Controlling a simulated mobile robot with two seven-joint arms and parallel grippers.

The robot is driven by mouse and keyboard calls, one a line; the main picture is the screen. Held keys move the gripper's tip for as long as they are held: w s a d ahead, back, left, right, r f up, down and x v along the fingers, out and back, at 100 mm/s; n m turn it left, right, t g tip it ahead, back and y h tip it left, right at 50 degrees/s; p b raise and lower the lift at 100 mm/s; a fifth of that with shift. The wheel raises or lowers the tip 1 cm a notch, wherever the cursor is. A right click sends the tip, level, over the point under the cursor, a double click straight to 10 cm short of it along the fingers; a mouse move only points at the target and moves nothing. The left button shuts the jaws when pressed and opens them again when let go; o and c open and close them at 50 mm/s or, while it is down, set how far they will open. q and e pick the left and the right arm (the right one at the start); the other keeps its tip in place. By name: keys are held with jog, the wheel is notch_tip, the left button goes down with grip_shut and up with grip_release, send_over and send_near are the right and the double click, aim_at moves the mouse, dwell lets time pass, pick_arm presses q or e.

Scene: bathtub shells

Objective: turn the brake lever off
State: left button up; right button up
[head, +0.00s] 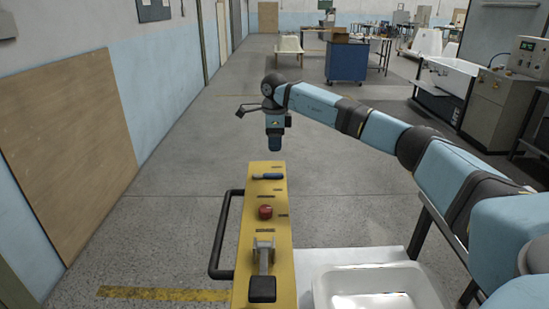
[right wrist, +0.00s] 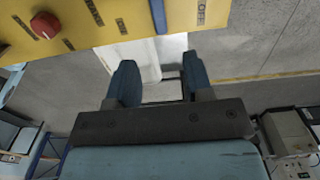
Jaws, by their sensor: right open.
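A yellow control panel (head: 282,224) stands in front of me. At its far end is a lever with a blue handle (head: 268,176). At its near end is a grey lever (head: 264,250) with a black block-shaped end (head: 262,289). My right gripper (head: 277,148) is beyond and above the panel's far end, apart from the blue handle. In the right wrist view its two blue fingers (right wrist: 160,80) are spread with nothing between them, and the yellow panel (right wrist: 115,18) is at the top. My left gripper is not seen.
A red button (head: 265,212) sits mid-panel and also shows in the right wrist view (right wrist: 45,25). A dark rail (head: 220,235) runs along the panel's left side. A white tub shell (head: 375,290) lies to the right. The floor beyond the panel is clear.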

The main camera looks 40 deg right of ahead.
jog(key=shift+r, duration=1.55)
jog(key=shift+f, duration=0.1)
